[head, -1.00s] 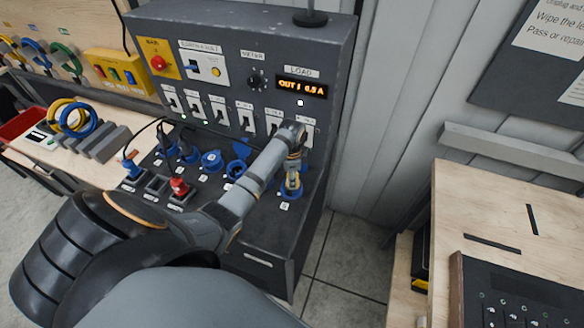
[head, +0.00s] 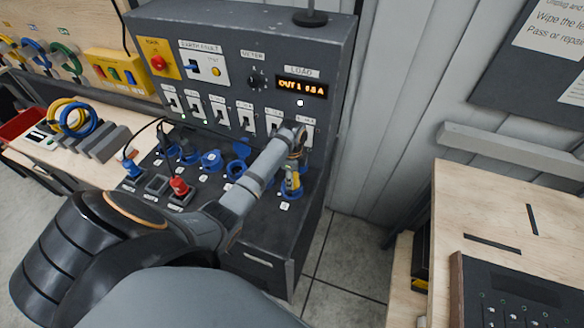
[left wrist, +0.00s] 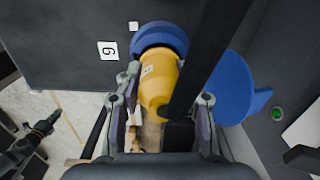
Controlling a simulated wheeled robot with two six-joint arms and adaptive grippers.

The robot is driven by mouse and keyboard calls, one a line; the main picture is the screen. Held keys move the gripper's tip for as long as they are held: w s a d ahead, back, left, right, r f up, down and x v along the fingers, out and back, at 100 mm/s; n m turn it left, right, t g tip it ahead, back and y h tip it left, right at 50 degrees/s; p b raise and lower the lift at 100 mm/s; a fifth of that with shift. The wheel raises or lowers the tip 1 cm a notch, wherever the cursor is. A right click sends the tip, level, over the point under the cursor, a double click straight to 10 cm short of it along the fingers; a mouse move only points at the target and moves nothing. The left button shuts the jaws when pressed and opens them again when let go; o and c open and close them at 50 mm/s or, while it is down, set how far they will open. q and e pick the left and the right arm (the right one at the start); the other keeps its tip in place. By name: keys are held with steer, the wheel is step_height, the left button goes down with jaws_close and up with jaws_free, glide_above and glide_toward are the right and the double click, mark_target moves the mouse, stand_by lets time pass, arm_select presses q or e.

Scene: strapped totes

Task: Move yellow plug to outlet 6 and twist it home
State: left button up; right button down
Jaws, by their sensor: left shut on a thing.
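The yellow plug (left wrist: 158,78) sits in the blue ring of outlet 6 (left wrist: 160,38), beside a white number label (left wrist: 108,50). How fully it is seated cannot be told. My left gripper (left wrist: 162,112) is shut on the plug, one finger on each side. In the head view the plug (head: 291,183) shows below my left gripper (head: 296,165), at the right end of the outlet row. A dark part at the lower left of the left wrist view seems to be my right gripper (left wrist: 42,130), away from the outlet; its fingers are unclear.
A blue lid (left wrist: 238,88) stands open beside the outlet. Other blue outlets (head: 211,161) and a red plug (head: 179,187) lie left. The panel (head: 325,60) with switches and load display rises behind.

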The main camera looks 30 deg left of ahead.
arm_select(q)
steer(key=shift+w+m, duration=0.1)
steer(key=shift+m, duration=0.6)
steer(key=shift+m, duration=0.7)
steer(key=o, duration=1.3)
step_height(320, 180, up, 12)
